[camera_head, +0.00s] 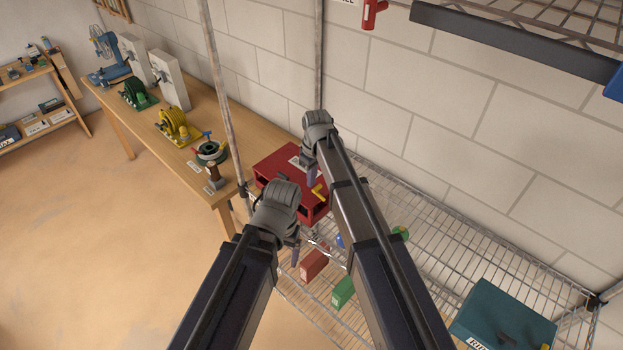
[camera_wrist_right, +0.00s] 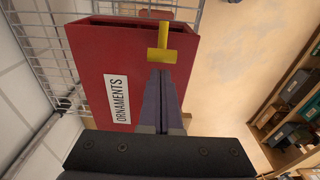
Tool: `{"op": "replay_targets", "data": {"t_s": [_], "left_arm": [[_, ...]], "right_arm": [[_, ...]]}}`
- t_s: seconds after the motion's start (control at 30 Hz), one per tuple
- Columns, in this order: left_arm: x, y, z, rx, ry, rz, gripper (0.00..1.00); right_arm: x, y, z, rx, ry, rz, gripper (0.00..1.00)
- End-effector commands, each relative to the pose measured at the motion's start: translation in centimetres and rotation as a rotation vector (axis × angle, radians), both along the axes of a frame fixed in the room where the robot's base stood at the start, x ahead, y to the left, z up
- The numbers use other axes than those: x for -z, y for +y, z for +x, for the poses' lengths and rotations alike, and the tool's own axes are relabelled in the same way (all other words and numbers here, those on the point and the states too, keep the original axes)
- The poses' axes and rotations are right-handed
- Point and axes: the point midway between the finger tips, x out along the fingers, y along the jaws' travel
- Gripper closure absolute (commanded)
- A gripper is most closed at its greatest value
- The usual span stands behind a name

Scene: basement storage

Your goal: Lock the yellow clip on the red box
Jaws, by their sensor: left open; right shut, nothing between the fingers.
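The red box (camera_head: 275,164) sits on the wire shelf behind my two wrists, partly hidden by them. In the right wrist view the red box (camera_wrist_right: 95,55) carries a white label reading ORNAMENTS. The yellow clip (camera_head: 319,191) is at the box's edge; in the right wrist view the clip (camera_wrist_right: 163,50) looks T-shaped, with its stem reaching past the rim. My right gripper (camera_head: 307,175) is shut and empty. Its fingertips (camera_wrist_right: 161,72) appear right at the clip's crossbar; I cannot tell whether they touch. My left gripper (camera_head: 296,256) is open, low in front of the box.
A teal box (camera_head: 500,312) stands on the wire shelf at right. Smaller red (camera_head: 314,264) and green (camera_head: 343,291) boxes are below my arms. Shelf posts (camera_head: 222,90) rise beside the wooden bench (camera_head: 185,165). The shelf's middle right is clear.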

Motion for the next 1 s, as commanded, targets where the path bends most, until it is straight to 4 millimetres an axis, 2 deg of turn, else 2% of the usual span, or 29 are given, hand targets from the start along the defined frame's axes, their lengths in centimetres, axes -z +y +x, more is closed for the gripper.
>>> {"op": "replay_targets", "data": {"t_s": [0.63, 1.0], "left_arm": [[0.1, 0.0, 0.0, 0.0, 0.0, 0.0, 0.16], [0.5, 0.0, 0.0, 0.0, 0.0, 0.0, 0.16]], "right_arm": [[0.0, -0.1, -0.1, 0.0, 0.0, 0.0, 1.0], [0.5, -1.1, -1.1, 0.001, 0.001, -0.001, 1.0]]}}
